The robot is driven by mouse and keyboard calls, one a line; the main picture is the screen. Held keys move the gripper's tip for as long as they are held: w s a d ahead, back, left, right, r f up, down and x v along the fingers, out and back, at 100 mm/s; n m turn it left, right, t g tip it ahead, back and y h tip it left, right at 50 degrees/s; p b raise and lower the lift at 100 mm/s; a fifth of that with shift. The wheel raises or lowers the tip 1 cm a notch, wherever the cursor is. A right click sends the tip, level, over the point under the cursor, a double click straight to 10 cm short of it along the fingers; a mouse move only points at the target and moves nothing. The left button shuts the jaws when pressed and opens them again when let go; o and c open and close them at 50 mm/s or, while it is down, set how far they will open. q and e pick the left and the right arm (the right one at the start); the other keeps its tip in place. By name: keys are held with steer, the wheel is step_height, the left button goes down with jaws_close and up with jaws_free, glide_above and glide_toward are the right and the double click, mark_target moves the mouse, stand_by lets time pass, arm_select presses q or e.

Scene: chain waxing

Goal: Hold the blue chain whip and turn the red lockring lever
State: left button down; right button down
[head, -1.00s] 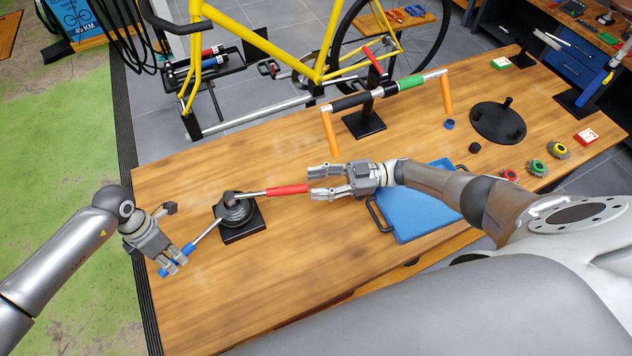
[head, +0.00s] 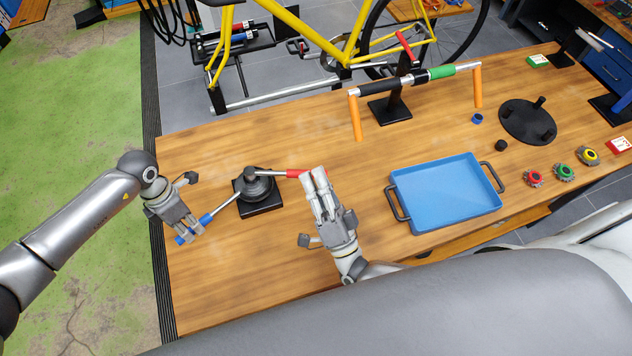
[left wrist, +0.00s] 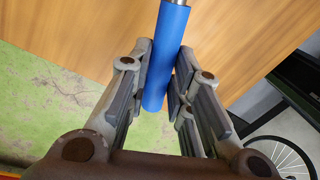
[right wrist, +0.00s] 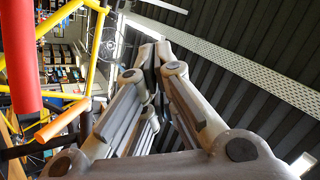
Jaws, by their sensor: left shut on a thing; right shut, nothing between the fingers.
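The blue chain whip handle (head: 205,219) slants down-left from the dark cassette (head: 256,186), which sits on a black base plate (head: 265,209). My left gripper (head: 188,235) is shut on its blue grip, which also shows between the fingers in the left wrist view (left wrist: 168,55). The red lockring lever (head: 296,173) reaches right from the top of the cassette. My right gripper (head: 313,173) is shut and empty, its fingertips at the lever's red end and hiding part of it. In the right wrist view the red grip (right wrist: 18,60) is left of the fingers, outside them.
A blue tray (head: 445,193) with black handles lies right of my right gripper. Coloured round parts (head: 563,172) and a black disc (head: 527,120) are at right. The wood between cassette and stand is clear.

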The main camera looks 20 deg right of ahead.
mark_target(290, 174)
arm_select(q)
steer(key=shift+w+r, duration=0.1)
arm_select(e)
steer(key=s+a+f+m+g+h, duration=0.2)
steer(key=s+f+m+g+h, duration=0.6)
steer(key=m, duration=0.4)
arm_select(q)
steer(key=shift+a, duration=0.1)
arm_select(e)
steer(key=w+d+g+h, duration=0.1)
steer(key=w+d, duration=0.2)
steer(key=w, duration=0.9)
steer(key=shift+d+f, duration=0.35)
steer(key=shift+f, duration=0.05)
steer(key=shift+w+d, duration=0.15)
steer(key=shift+w, duration=0.25)
